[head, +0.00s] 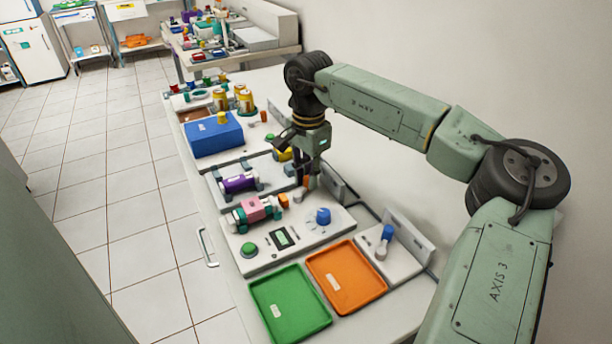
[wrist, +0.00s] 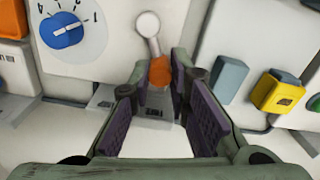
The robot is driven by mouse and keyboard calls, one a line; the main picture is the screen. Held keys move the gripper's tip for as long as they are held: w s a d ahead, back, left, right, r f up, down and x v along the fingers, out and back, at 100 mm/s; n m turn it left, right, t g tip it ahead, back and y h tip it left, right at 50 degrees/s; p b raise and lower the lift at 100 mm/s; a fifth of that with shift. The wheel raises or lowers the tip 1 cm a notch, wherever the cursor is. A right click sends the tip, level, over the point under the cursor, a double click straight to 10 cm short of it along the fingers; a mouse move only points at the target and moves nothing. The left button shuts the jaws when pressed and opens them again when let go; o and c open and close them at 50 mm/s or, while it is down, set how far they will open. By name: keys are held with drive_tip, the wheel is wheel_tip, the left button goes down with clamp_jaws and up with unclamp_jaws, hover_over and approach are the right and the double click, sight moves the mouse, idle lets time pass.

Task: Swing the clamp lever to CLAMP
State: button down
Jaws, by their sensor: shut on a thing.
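The clamp lever shows in the wrist view as a grey arm with a round pale pivot (wrist: 148,25) and an orange grip (wrist: 160,72) at its end. The grip lies between the two purple-padded fingers of my gripper (wrist: 160,82), which are shut on it. A small label plate lies below the grip, its words too small to read. In the head view my gripper (head: 302,172) is low over the white bench unit, behind the blue dial knob (head: 323,216).
The blue dial also shows in the wrist view (wrist: 67,31), left of the lever. A yellow block (wrist: 278,92) and a blue-grey block (wrist: 230,78) stand to the right. Green (head: 290,306) and orange (head: 346,277) trays lie in front. A blue-topped lever (head: 387,233) stands near the wall.

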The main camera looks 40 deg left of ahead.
drive_tip(key=m, duration=0.2)
drive_tip(key=d+m+b, duration=0.2)
drive_tip(key=m, duration=0.1)
drive_tip(key=shift+s+f+m, duration=0.1)
drive_tip(key=shift+m, duration=0.2)
drive_tip(key=m, duration=0.1)
drive_tip(key=d+m+b, duration=0.1)
drive_tip(key=m, duration=0.1)
drive_tip(key=shift+s, duration=0.35)
drive_tip(key=shift+s+d+m+b, duration=0.2)
drive_tip(key=shift+m+b, duration=0.15)
drive_tip(key=shift+m, duration=0.4)
drive_tip(key=shift+s+d+m+b, duration=0.2)
drive_tip(key=shift+m+b, duration=0.15)
drive_tip(key=shift+m, duration=0.4)
drive_tip(key=c, duration=1.5)
unclamp_jaws()
wheel_tip(320, 180, up, 12)
drive_tip(key=shift+r, duration=0.1)
